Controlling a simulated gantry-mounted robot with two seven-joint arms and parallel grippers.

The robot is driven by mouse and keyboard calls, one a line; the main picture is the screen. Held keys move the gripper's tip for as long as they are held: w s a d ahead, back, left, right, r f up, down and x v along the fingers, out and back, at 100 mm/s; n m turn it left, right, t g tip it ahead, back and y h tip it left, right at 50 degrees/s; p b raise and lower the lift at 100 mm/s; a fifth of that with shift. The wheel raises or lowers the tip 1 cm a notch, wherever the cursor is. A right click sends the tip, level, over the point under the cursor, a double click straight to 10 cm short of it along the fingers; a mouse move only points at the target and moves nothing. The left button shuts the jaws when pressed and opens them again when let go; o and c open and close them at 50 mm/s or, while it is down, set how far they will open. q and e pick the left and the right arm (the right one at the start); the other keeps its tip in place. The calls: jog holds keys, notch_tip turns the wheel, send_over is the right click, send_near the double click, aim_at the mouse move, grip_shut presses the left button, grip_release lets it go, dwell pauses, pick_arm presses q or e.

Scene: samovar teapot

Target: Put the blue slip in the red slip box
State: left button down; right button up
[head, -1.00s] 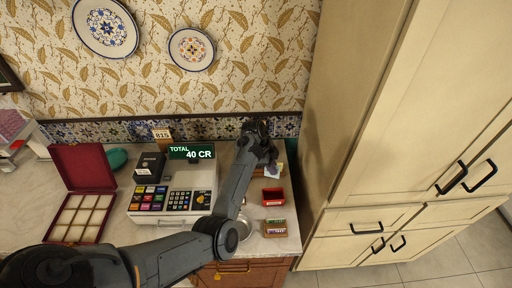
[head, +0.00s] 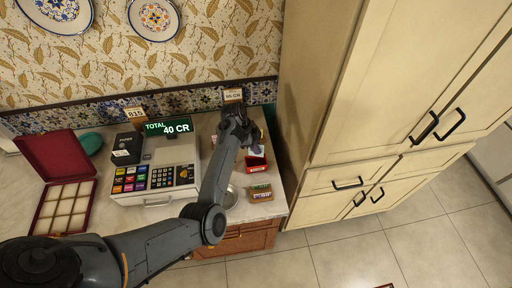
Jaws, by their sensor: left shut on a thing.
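The red slip box (head: 257,168) is a small open red tray on the counter, right of the cash register. My left gripper (head: 247,138) is just behind it, shut on a small pale blue slip (head: 257,151). The slip appears at the back edge of the red box; whether it is above the box or partly inside cannot be told. The gripper's fingers are small and partly hidden by my own wrist. My right gripper is not in view.
A brown holder with slips (head: 261,192) stands in front of the red box. A cash register (head: 157,175) reading 40 CR is to the left, with an open red compartment case (head: 66,205) beyond it. A tall cream cabinet (head: 330,110) stands close on the right.

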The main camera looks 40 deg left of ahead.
pick_arm(q)
notch_tip(320, 180, down, 2)
jog(key=shift+f+b, duration=0.1)
jog(key=shift+b, duration=0.55)
jog(key=shift+f+b, duration=0.75)
jog(key=shift+f, duration=1.1)
jog(key=shift+p, duration=0.35)
jog(key=shift+p, duration=0.4)
jog(key=c, duration=0.8)
grip_release()
jog(key=shift+r+p, duration=3.5)
jog(key=shift+p, duration=0.35)
